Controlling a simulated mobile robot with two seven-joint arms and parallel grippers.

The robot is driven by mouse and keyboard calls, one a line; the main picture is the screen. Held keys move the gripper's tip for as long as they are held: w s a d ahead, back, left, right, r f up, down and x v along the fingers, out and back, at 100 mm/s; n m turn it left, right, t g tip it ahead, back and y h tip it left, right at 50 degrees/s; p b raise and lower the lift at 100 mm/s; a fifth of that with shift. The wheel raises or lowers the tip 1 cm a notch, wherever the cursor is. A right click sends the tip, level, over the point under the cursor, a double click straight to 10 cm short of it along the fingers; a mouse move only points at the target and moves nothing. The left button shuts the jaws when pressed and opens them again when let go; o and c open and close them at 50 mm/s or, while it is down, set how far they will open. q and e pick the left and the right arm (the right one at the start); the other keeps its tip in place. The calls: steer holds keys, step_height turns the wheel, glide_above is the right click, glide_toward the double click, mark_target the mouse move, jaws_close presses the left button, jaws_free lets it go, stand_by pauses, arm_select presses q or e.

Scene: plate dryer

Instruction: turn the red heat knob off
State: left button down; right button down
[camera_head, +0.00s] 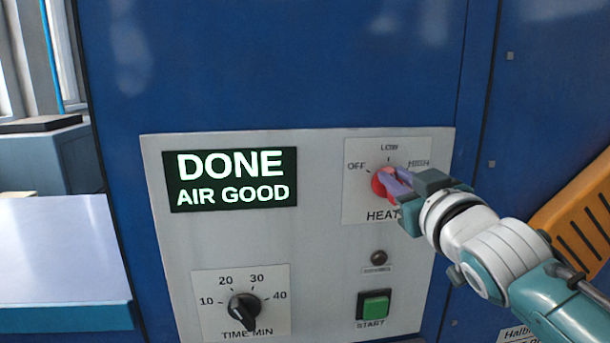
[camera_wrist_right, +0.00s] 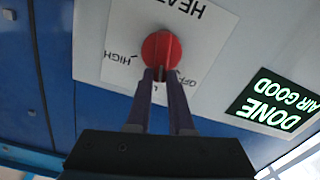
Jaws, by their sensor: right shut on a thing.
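The red heat knob (camera_head: 378,188) sits on a white plate marked OFF, LOW and HIGH, at the upper right of the grey control panel. My right gripper (camera_head: 394,181) comes in from the right and is shut on the knob. In the right wrist view, the two fingers (camera_wrist_right: 163,78) close on the side of the knob (camera_wrist_right: 161,48) near the LOW mark, which they partly cover. The fingers hide much of the knob's grip, so its exact setting is hard to tell. My left gripper is not in view.
The display (camera_head: 231,180) reads DONE, AIR GOOD. Below are a black time knob (camera_head: 244,308) and a green START button (camera_head: 374,305). A pale table (camera_head: 60,250) stands at left, and a slotted orange part (camera_head: 580,215) is at right, behind my right arm.

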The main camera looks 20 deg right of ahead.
steer(key=shift+w+a+f+n+b, duration=0.1)
steer(key=shift+a+f+n+b, duration=0.15)
steer(key=shift+n, duration=1.25)
steer(key=shift+a+f+n+b, duration=0.1)
steer(key=shift+a+n+b, duration=0.15)
steer(key=shift+n, duration=1.25)
steer(key=shift+w+a+f+n+b, duration=0.1)
steer(key=shift+a+f+n+b, duration=0.2)
steer(key=shift+n, duration=1.2)
steer(key=shift+d+r, duration=0.1)
steer(key=shift+d, duration=0.05)
steer(key=c, duration=0.8)
jaws_free()
steer(key=shift+s, duration=0.15)
steer(key=b+v, duration=0.1)
steer(key=v, duration=0.8)
steer(key=shift+s, duration=0.4)
